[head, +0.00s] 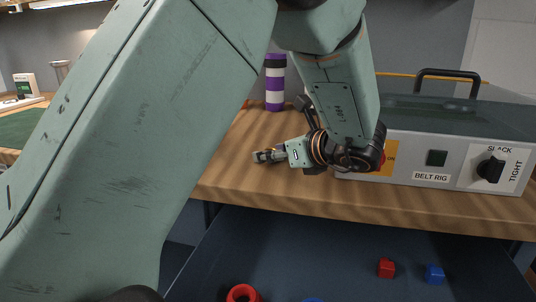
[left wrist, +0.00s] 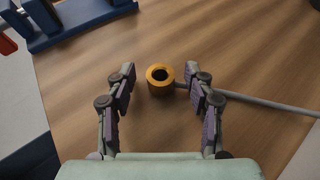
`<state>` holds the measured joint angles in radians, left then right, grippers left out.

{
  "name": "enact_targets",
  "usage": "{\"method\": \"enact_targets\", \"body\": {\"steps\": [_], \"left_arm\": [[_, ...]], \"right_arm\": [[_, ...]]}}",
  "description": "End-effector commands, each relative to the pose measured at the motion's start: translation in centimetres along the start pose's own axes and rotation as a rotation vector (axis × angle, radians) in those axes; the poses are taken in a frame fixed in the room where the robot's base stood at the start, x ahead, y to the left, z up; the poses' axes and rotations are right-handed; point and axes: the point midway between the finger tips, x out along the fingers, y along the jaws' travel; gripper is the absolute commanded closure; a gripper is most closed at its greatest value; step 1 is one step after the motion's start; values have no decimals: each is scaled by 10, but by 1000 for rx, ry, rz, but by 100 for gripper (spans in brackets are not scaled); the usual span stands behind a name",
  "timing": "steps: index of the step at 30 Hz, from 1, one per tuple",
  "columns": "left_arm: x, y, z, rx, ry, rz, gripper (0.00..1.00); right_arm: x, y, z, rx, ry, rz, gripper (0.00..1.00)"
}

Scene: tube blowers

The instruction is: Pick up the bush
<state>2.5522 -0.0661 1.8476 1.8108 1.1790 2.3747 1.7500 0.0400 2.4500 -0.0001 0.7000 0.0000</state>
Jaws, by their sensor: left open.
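The bush, a short orange-brown ring with a dark hole (left wrist: 160,80), stands on the wooden bench top in the left wrist view. My left gripper (left wrist: 160,76) is open, with one finger on each side of the bush in that view and gaps between. I cannot tell how far the fingertips are above or short of it. In the head view the left gripper (head: 264,156) is low over the bench, left of the belt rig. The bush cannot be made out there. My right gripper is not in view.
A grey rod (left wrist: 255,101) runs right from beside the bush. A blue stand (left wrist: 70,18) is at upper left. The belt rig box (head: 430,150) and a striped cylinder (head: 275,82) stand on the bench. Below, an open drawer holds a red ring (head: 243,290), red block (head: 386,268) and blue block (head: 434,274).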

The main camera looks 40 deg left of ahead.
Motion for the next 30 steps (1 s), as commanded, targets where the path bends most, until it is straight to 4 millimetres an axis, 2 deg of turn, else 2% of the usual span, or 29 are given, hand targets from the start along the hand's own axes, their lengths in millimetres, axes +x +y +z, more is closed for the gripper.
{"method": "enact_targets", "body": {"steps": [2, 19, 30], "left_arm": [[-1, 0, 0, 0, -1, -1, 50], [1, -1, 0, 0, 0, -1, 98], [2, -1, 1, 0, -1, -2, 100]], "right_arm": [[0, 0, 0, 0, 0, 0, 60], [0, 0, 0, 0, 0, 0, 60], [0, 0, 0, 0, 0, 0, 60]]}}
